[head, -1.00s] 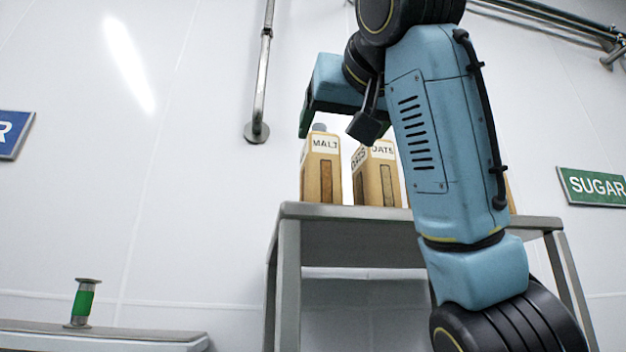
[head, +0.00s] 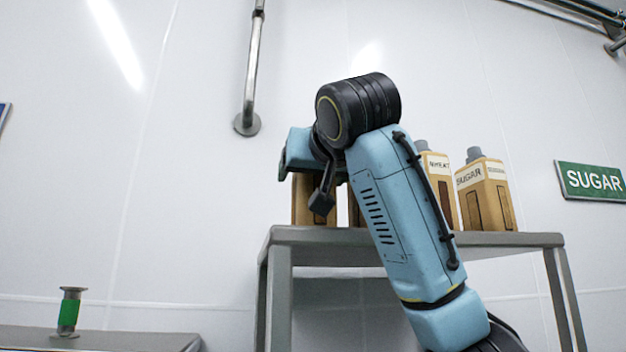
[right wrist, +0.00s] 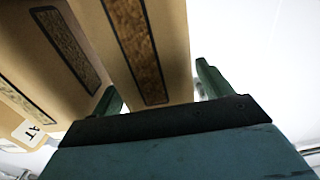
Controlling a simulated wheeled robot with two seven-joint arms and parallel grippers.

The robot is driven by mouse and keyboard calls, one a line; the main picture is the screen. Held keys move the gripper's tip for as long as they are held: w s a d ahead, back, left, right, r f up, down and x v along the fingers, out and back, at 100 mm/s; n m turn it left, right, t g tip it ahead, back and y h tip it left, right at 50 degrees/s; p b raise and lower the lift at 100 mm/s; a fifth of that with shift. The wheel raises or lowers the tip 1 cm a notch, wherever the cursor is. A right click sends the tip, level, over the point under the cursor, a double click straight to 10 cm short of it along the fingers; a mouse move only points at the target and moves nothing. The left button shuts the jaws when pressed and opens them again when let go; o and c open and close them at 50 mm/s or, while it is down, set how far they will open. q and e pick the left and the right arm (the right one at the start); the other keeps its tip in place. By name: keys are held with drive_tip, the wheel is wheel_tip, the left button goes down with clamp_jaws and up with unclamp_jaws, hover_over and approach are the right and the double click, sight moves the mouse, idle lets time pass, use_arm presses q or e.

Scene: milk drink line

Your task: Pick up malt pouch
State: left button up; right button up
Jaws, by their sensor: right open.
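The malt pouch (head: 300,205), tan with a dark window, stands at the left end of the grey shelf, its upper part hidden behind my right gripper (head: 298,165). In the right wrist view a tan pouch (right wrist: 150,30) with a long brown window stands between the green fingers of my right gripper (right wrist: 158,85). One finger shows on each side of it; the jaws are open. Its label is out of sight there. My left gripper is in neither current view.
The grey shelf (head: 400,236) also bears a pouch marked wheat (head: 440,180) and a sugar pouch (head: 485,195). Another pouch (right wrist: 45,60) stands close to the left finger. A green spool-like part (head: 69,312) is on a low bench (head: 120,341).

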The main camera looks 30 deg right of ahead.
drive_tip(key=c, duration=1.5)
drive_tip(key=shift+r, duration=0.15)
